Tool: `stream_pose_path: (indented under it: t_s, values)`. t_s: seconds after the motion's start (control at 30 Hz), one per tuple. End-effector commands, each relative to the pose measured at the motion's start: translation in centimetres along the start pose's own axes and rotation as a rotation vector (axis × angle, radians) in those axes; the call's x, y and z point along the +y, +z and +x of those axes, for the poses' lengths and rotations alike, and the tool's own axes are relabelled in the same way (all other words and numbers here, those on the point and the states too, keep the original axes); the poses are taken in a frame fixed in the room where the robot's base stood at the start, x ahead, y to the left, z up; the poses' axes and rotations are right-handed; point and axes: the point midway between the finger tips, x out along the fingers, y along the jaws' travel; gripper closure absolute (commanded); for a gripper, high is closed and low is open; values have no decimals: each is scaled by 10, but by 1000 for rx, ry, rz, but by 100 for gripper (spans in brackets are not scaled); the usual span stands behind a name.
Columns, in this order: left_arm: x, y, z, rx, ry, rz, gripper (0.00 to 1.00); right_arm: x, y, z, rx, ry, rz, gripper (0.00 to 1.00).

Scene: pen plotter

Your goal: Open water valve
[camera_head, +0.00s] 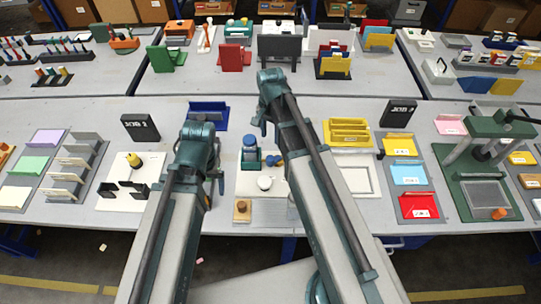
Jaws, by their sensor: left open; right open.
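A small station on a white board (246,186) stands at the middle of the near table. On it are a blue and teal upright part (250,152), a small blue knob-like part (272,160) at its right, and a white bowl (264,183) in front. The blue part looks like the valve, but its setting is too small to tell. My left gripper (214,182) is left of this station, open and partly hidden by its arm. My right gripper (262,120) is above and behind the station, open, partly hidden by its arm. Neither visibly touches anything.
A wooden block (241,211) sits at the board's front. A board with black brackets (138,190) is to the left, a yellow rack (350,132) to the right. A blue tray (208,113) lies behind my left arm. Both arms cover parts of the table.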

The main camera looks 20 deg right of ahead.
Motion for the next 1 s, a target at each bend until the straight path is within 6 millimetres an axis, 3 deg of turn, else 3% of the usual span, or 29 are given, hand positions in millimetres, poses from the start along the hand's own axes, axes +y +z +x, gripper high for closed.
stream_pose_path:
  t_s: [0.27, 1.0]
  values:
    - [3, -2, 27, 0, 0, -1, 11, 0, 0, 28, 0, 0, -2, 48]
    - [12, -8, 128, 0, 0, -1, 11, 0, 0, 129, 0, 0, -3, 48]
